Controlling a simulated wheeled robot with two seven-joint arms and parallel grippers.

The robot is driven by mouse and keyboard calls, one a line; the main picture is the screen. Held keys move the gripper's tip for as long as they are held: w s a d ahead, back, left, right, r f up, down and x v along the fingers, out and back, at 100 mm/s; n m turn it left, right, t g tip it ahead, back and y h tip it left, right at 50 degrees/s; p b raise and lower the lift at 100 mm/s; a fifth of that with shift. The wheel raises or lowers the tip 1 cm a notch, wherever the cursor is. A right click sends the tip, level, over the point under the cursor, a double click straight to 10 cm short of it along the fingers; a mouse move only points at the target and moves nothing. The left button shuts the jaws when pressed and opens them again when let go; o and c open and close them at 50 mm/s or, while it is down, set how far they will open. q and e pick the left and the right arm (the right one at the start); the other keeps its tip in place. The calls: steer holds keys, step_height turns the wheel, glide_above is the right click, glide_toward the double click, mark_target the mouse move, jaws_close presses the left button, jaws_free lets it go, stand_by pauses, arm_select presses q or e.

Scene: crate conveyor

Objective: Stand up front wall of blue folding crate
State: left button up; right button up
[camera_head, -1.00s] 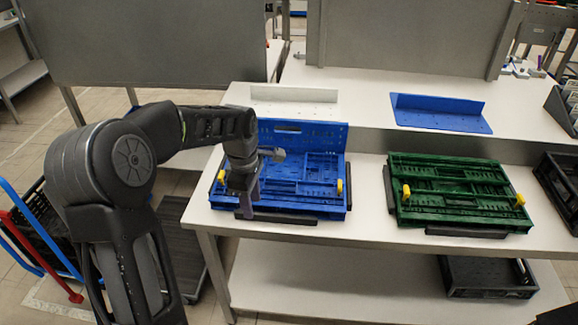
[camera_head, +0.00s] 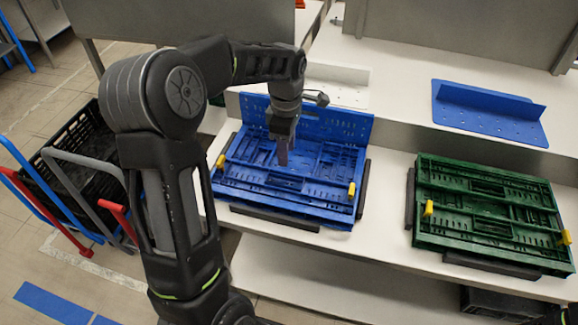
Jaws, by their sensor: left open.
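The blue folding crate (camera_head: 330,202) lies on the white table in the middle of the head view. Its back wall (camera_head: 345,122) stands upright, and the front and side walls lie folded flat inside. Yellow latches (camera_head: 351,190) show at both front corners. My left gripper (camera_head: 283,155) points down over the middle of the folded walls, open and with nothing seen between its fingers. I cannot tell whether it touches the crate. The arm hides part of the back wall's left side.
A folded green crate (camera_head: 490,215) lies to the right on the same table. Dark guide bars (camera_head: 275,219) sit around the blue crate. A blue bracket (camera_head: 490,112) and a white one (camera_head: 338,84) stand on the shelf behind. A trolley with a black crate (camera_head: 70,175) is at left.

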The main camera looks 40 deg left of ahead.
mark_target(287, 173)
arm_select(q)
steer(key=shift+f+p, duration=0.65)
steer(key=shift+f, duration=3.3)
jaws_close()
